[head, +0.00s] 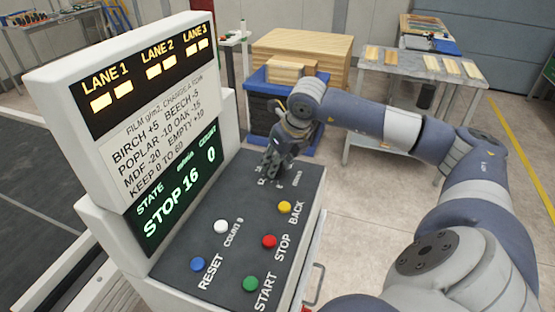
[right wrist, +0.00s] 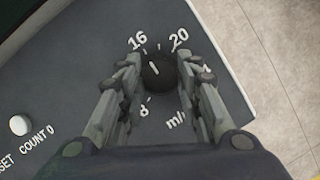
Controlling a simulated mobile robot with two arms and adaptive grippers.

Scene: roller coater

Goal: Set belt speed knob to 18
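The belt speed knob (right wrist: 158,73) is a round black dial with a white pointer mark, seen in the right wrist view. Its mark points up and slightly left, on the side of the printed 16 (right wrist: 137,42); a printed 20 (right wrist: 180,39) is to the right. The console display (head: 178,203) reads STOP, 16 and count 0. My right gripper (right wrist: 160,68) has one finger on each side of the knob, with narrow gaps that look clear of it; contact is hard to tell. In the head view my right gripper (head: 274,170) hides the knob. My left gripper is not in view.
The panel has a white button (head: 221,227), a blue reset button (head: 197,264), a green start button (head: 250,284), a red stop button (head: 269,241) and a yellow back button (head: 285,207). A blue crate (head: 254,79) and a table with samples (head: 400,62) stand behind.

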